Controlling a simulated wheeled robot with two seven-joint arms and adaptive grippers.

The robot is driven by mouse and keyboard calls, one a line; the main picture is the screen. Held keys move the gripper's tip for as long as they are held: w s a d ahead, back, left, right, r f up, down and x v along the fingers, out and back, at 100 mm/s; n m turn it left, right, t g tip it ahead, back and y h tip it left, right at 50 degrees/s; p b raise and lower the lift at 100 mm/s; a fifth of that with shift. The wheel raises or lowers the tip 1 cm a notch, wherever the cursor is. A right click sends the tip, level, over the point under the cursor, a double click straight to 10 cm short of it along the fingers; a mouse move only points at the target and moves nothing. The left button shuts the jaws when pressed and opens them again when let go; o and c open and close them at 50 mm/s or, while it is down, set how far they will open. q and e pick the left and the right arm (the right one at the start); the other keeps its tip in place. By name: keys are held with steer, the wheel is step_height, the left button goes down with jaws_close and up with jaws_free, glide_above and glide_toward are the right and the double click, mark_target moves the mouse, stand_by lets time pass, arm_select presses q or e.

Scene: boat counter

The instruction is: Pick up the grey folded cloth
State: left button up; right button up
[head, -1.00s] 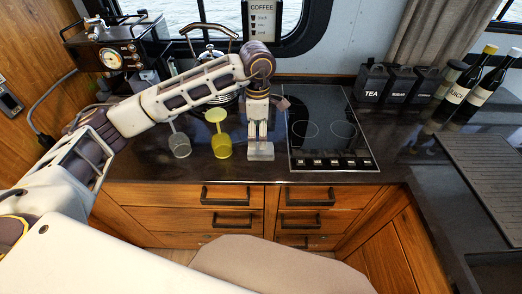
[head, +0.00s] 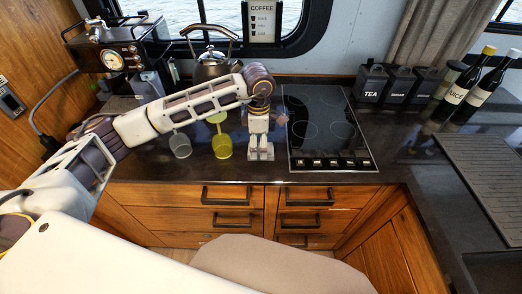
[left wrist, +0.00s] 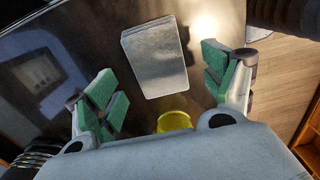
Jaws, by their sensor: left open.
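The grey folded cloth (left wrist: 155,56) is a pale grey flat rectangle on the dark counter in the left wrist view. It lies ahead of my left gripper (left wrist: 163,92), whose green-padded fingers are spread wide with nothing between them. In the head view my left gripper (head: 260,152) points down near the counter's front edge, left of the hob. There the gripper hides most or all of the cloth. My right gripper is not in view.
A kettle (head: 212,66) is behind my arm. The black hob (head: 325,125) is to the right. Canisters and bottles stand farther right.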

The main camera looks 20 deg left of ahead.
arm_select(q)
step_height(320, 180, down, 2)
steer(key=shift+f, duration=0.35)
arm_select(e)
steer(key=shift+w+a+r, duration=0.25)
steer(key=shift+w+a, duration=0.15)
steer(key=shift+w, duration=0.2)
